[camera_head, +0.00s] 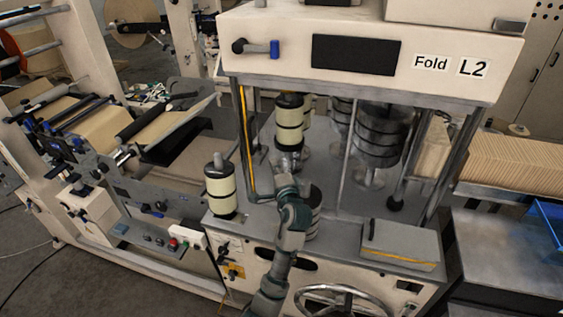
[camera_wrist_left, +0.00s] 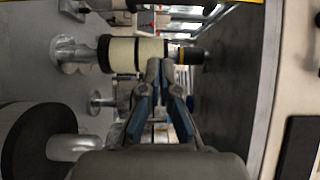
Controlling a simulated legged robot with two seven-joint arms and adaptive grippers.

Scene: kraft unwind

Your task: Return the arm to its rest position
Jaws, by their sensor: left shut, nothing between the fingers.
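My left arm rises from the bottom of the head view into the open bay of the folding machine marked Fold L2 (camera_head: 370,50). My left gripper (camera_head: 287,160) is inside the bay, just below a cream roller with black bands (camera_head: 289,120). In the left wrist view the gripper (camera_wrist_left: 163,65) is shut and empty. Its fingertips overlap the edge of the cream roller (camera_wrist_left: 135,50) there; I cannot tell whether they touch it. My right gripper is in neither view.
A second cream roller (camera_head: 220,190) stands on the machine's left front ledge. Dark stacked rollers (camera_head: 378,135) stand deeper in the bay. Metal posts frame the opening. A grey box (camera_head: 400,243) and a handwheel (camera_head: 340,300) are at the front right.

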